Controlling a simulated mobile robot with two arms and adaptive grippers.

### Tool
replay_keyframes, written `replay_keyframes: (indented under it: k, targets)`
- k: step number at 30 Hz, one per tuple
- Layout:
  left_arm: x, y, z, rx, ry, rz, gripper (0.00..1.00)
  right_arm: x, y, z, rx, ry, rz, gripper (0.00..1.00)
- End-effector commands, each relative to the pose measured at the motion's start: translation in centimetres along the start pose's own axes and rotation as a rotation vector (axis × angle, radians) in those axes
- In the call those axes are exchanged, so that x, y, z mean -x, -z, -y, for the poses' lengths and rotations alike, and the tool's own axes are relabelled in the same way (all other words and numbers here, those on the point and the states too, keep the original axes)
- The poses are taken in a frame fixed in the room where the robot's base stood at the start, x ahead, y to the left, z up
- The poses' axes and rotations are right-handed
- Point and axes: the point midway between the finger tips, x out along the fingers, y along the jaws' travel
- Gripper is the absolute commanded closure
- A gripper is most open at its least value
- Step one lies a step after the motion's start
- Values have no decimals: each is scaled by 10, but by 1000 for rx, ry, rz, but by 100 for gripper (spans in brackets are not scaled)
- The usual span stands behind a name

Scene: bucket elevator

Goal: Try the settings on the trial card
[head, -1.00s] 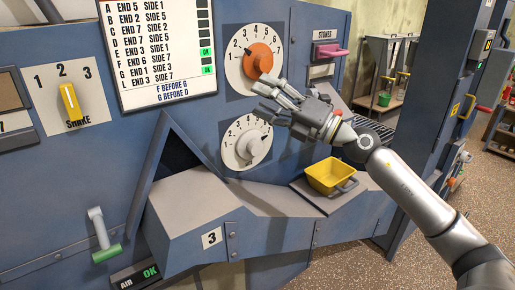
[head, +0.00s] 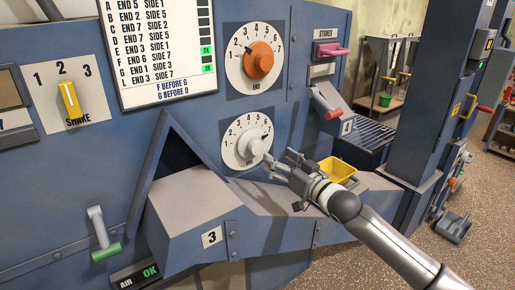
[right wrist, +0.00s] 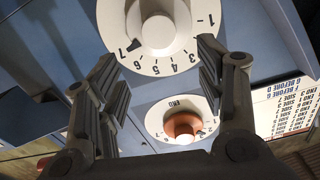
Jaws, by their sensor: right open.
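The trial card (head: 160,50) hangs at upper left. My right gripper (head: 275,168) is open and empty, just in front and to the lower right of that knob. In the wrist view its fingers stand apart below the knob, not closed on it. My left gripper is not in view.
A yellow SHAKE lever (head: 70,101) points to 2. A green-ended handle (head: 104,245) sits at lower left beside a lit AIR OK sign (head: 149,273). A yellow tub (head: 339,168) is partly behind my right gripper.

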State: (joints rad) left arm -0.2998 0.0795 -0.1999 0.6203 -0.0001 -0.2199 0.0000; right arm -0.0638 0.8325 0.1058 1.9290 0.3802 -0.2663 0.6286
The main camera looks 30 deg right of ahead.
Motion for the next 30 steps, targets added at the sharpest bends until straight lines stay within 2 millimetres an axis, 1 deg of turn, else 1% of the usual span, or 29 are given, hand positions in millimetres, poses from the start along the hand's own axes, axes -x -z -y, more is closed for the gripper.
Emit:
replay_keyframes:
  k: [3,8,24,30]
  targets:
    - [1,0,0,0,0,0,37,-1,-6,0,-36,-1,17,37]
    - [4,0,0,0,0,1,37,-11,-5,0,-38,-1,16,37]
    - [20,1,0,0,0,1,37,-78,-4,0,-35,-1,15,37]
    - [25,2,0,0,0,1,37,-98,-6,0,-34,-1,15,37]
